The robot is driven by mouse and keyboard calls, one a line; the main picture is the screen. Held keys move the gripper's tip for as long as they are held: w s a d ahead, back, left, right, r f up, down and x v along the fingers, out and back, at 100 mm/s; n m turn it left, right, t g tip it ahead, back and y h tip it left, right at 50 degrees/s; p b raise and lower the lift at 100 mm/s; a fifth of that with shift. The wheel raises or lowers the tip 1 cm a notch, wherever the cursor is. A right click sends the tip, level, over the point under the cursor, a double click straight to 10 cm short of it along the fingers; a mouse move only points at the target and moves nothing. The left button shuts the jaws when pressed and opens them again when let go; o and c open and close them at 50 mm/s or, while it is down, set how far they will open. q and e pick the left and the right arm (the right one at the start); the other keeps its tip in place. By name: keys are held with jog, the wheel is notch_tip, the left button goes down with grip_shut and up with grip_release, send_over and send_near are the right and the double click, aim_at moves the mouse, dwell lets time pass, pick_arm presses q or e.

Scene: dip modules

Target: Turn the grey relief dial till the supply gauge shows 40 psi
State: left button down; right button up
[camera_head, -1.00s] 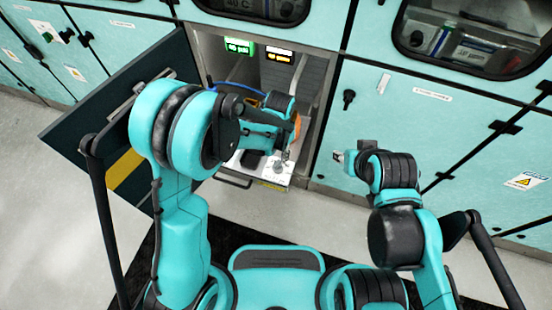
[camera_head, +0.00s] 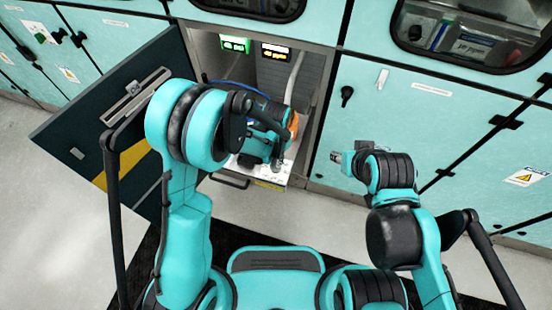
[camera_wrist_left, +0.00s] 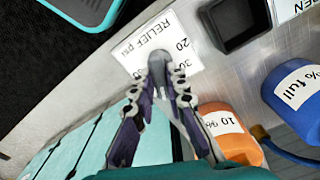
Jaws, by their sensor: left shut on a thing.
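The grey relief dial (camera_wrist_left: 162,68) stands beside a white plate (camera_wrist_left: 150,45) printed "RELIEF psi", with 20 and 30 legible. My left gripper (camera_wrist_left: 163,78) is shut on the dial, with its fingers hiding part of the dial and scale. In the head view my left gripper (camera_head: 277,163) is low inside the open bay, and the dial there is hidden. Two small lit gauges hang at the top of the bay, a green one (camera_head: 235,44) and an amber one (camera_head: 275,52). Their digits are too small to read surely. My right gripper (camera_head: 337,157) is outside, before the closed cabinet.
A dark open door (camera_head: 70,135) stands left of the bay. The left wrist view shows an orange cylinder (camera_wrist_left: 225,125) marked 10 %, a blue cylinder (camera_wrist_left: 297,88) marked "% full", and a black square part (camera_wrist_left: 233,22) near the dial.

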pick_arm(q)
jog(key=n+b, duration=0.1)
jog(key=n, duration=0.3)
dwell(0.3)
jog(key=c, duration=1.5)
grip_release()
jog(key=shift+c, duration=0.2)
notch_tip(320, 180, up, 12)
